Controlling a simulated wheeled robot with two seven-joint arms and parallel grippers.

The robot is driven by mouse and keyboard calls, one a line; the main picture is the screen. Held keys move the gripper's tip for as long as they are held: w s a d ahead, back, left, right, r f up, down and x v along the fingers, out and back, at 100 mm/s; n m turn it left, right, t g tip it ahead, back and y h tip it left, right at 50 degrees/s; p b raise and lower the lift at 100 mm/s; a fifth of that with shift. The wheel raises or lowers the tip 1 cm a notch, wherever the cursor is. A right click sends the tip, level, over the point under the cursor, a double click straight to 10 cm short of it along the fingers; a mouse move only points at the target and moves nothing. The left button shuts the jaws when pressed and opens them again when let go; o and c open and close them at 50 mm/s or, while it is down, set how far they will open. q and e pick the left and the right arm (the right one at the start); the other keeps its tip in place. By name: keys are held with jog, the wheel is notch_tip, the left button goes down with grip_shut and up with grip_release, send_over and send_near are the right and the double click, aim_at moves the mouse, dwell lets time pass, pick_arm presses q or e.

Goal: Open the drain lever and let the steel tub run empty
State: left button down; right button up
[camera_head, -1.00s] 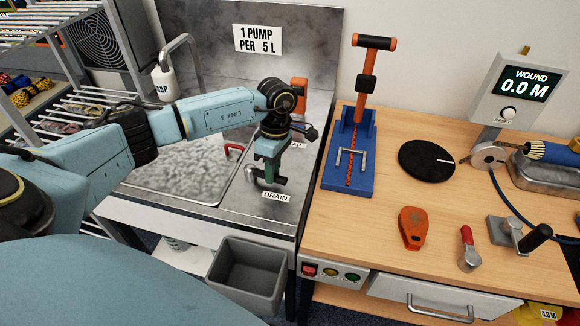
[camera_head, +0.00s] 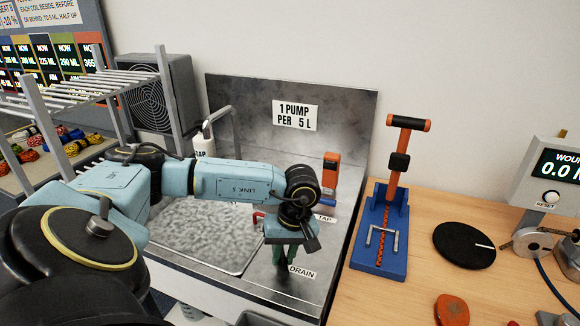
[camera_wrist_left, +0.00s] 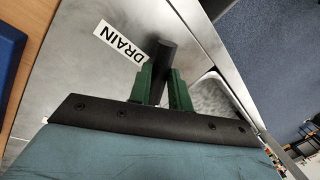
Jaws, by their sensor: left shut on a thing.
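The steel tub (camera_head: 160,251) is set in the counter in the head view, with a mottled grey-white surface filling its basin. It also shows in part in the wrist view (camera_wrist_left: 213,96). My left gripper (camera_head: 286,260) is beside the tub's right side, near the DRAIN label (camera_head: 303,272). In the left wrist view, the green fingers of the gripper (camera_wrist_left: 162,88) are shut on the dark drain lever (camera_wrist_left: 164,58), which sticks out beyond them beside the label (camera_wrist_left: 121,41). In the head view my wrist and fingers mostly hide the lever. My right gripper is out of view.
A TAP label (camera_head: 325,217) and an orange device (camera_head: 331,172) stand close behind my left wrist. A soap bottle (camera_head: 203,145) and spout are at the back. Right of the counter, a wooden bench holds a blue stand (camera_head: 378,255) and a black disc (camera_head: 464,248).

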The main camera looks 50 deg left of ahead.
pick_arm(q)
jog(key=shift+s+a+m+b, duration=0.25)
jog(key=shift+s+m+b, duration=0.15)
jog(key=shift+m, duration=0.5)
jog(key=c, duration=1.3)
grip_release()
notch_tip(320, 180, up, 13)
jog(key=w+d+p, duration=0.1)
jog(key=w, duration=0.1)
jog(key=shift+d, duration=0.3)
